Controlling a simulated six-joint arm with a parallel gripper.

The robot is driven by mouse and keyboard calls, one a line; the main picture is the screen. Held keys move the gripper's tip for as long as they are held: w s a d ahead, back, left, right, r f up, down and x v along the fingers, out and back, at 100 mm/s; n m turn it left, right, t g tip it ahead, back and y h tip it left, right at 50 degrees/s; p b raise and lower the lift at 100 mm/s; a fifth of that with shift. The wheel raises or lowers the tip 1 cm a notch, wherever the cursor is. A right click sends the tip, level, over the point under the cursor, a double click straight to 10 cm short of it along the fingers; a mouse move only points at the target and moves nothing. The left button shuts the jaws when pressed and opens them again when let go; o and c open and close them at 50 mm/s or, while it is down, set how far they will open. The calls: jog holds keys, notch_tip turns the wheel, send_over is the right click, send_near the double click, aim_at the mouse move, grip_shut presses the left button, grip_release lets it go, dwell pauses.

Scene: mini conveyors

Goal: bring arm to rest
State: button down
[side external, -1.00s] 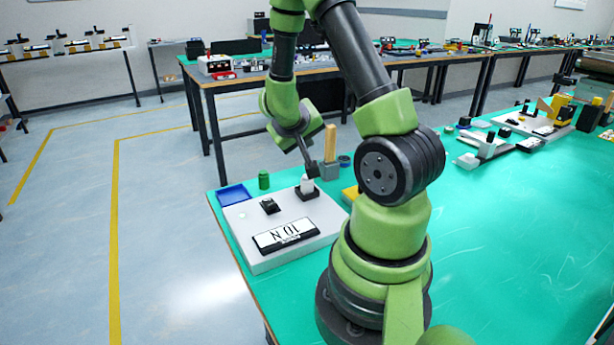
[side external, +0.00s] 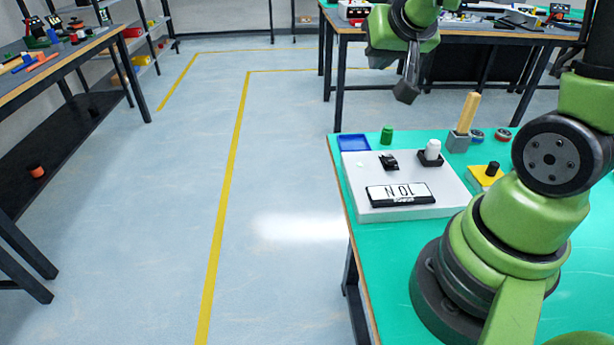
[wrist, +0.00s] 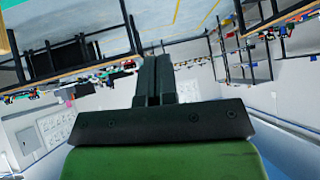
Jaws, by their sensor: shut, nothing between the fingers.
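My gripper (side external: 406,92) is raised in the air above the far edge of the green table (side external: 345,180) in the side view, clear of everything on it. In the wrist view my gripper (wrist: 153,62) shows its two dark fingers together with nothing between them. Behind the fingers the wrist view shows the room tilted, with benches, walls and floor far off.
A grey board (side external: 361,203) on the table bears a black-framed plate (side external: 398,195), a black switch (side external: 389,162) and a white knob (side external: 433,149). A blue tray (side external: 354,143), green cylinder (side external: 387,134), wooden-handled block (side external: 467,118) and yellow plate (side external: 483,176) are near.

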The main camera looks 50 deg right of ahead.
jog(key=s+a+r+n+t+y, duration=0.1)
jog(key=s+a+r+n+y, duration=0.15)
jog(key=a, duration=0.35)
jog(key=s+a+r+n+y, duration=0.1)
jog(key=s+a+r+y, duration=0.25)
jog(key=a, duration=0.35)
jog(key=s+a+g, duration=0.1)
jog(key=s+a, duration=0.1)
jog(key=s, duration=0.5)
jog(key=shift+a+r+y, duration=0.3)
jog(key=shift+r, duration=0.1)
jog(key=shift+w+n, duration=0.1)
jog(key=shift+n, duration=0.15)
dwell(1.4)
